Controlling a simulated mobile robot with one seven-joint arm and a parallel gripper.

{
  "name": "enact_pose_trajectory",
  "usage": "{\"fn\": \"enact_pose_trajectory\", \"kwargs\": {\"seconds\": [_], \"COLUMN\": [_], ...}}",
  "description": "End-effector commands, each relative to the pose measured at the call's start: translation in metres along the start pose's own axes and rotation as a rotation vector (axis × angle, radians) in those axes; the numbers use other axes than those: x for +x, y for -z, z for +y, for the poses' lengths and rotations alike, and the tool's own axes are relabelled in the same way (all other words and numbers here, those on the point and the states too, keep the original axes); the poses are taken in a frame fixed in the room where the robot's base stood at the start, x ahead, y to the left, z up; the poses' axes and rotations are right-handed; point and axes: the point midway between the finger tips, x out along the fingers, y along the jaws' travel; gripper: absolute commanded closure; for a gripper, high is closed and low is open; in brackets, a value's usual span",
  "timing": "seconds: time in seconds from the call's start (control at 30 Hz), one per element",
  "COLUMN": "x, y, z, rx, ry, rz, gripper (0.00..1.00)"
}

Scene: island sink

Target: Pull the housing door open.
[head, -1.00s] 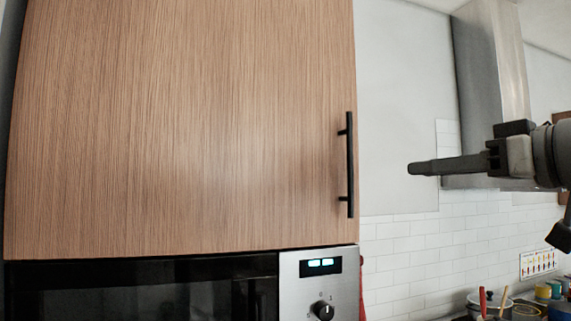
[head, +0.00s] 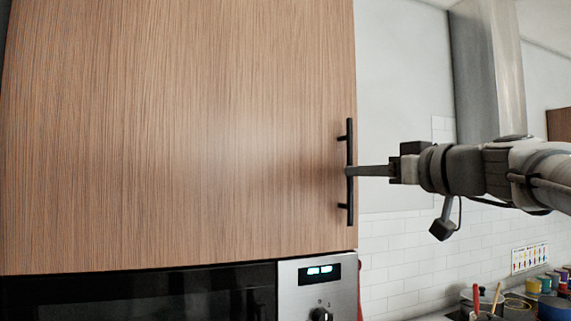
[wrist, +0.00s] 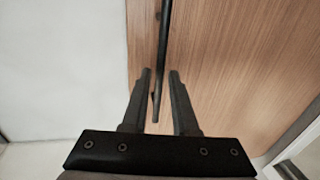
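The housing door (head: 190,130) is a tall wood-grain panel filling the left of the head view, and it is shut. Its black vertical bar handle (head: 349,200) is near the right edge. My gripper (head: 352,171) reaches in from the right, with its fingertips at the middle of the handle. In the wrist view, the two fingers of my gripper (wrist: 160,75) stand apart, with the handle (wrist: 163,40) running between them. A gap shows on each side of the handle, and the fingers are not closed on it. The door's wood face (wrist: 230,50) lies behind.
A built-in oven with a display and knob (head: 318,290) sits directly below the door. A steel range hood (head: 490,80) hangs to the right behind my arm. Pots and jars (head: 545,290) stand on the counter at lower right. A pale wall (head: 400,90) is beside the door.

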Motion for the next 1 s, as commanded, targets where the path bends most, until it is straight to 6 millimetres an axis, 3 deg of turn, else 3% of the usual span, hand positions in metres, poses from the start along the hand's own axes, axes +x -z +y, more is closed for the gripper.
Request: {"fn": "enact_pose_trajectory", "kwargs": {"seconds": [0.23,0.6,0.77,1.0], "x": [0.032,0.037,0.037,0.037], "y": [0.001,0.0,0.0,0.0], "z": [-0.001,0.0,0.0,0.0], "rx": [0.0,0.0,0.0,0.0], "ry": [0.002,0.0,0.0,0.0], "rz": [-0.001,0.0,0.0,0.0], "gripper": [0.73,0.73,1.0,1.0]}}
